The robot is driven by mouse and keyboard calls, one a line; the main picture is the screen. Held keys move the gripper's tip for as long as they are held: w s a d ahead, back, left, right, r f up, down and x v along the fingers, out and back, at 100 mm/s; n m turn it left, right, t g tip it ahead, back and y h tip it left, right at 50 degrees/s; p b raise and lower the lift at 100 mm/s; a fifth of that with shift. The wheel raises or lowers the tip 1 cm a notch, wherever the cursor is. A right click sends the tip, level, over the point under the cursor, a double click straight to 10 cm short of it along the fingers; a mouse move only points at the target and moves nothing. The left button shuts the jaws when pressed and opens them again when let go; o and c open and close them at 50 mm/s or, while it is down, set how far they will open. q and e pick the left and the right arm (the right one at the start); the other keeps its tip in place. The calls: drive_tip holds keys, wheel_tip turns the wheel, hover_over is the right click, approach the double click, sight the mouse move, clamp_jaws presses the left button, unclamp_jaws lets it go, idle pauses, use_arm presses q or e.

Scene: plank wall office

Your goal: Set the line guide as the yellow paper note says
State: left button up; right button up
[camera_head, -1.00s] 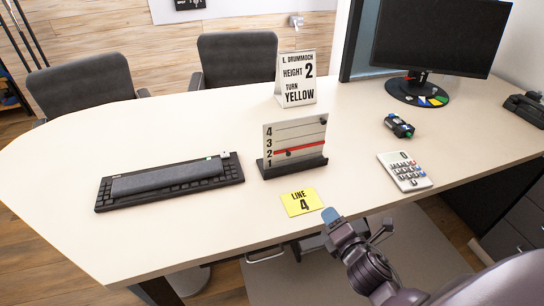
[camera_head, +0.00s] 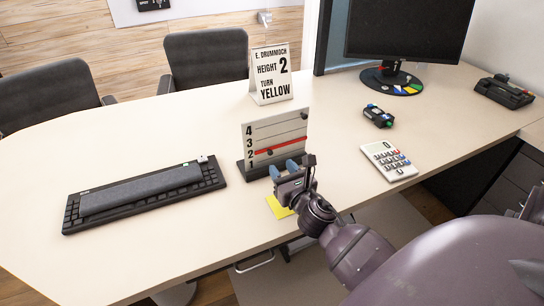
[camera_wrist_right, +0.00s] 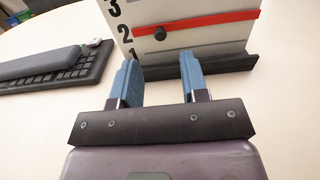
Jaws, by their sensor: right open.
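The line guide is a white board (camera_head: 285,128) on a dark base, numbered 1 to 4 up its left edge. Its red bar (camera_head: 290,145) lies across the board at 2; in the right wrist view the bar (camera_wrist_right: 215,22) carries a black knob (camera_wrist_right: 160,33) near its left end. The yellow paper note (camera_head: 277,207) lies in front of the board, mostly covered by my right gripper, its words hidden now. My right gripper (camera_head: 284,168) is open and empty, its blue fingers close before the board's lower part, below the knob. My left gripper is not in view.
A tent card (camera_head: 271,75) reading "HEIGHT 2, TURN YELLOW" stands behind the board. A black keyboard (camera_head: 215,172) lies left.

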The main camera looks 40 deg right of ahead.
sight(271, 154)
drive_tip(key=shift+x, duration=3.05)
drive_tip(key=shift+c, duration=0.3)
clamp_jaws()
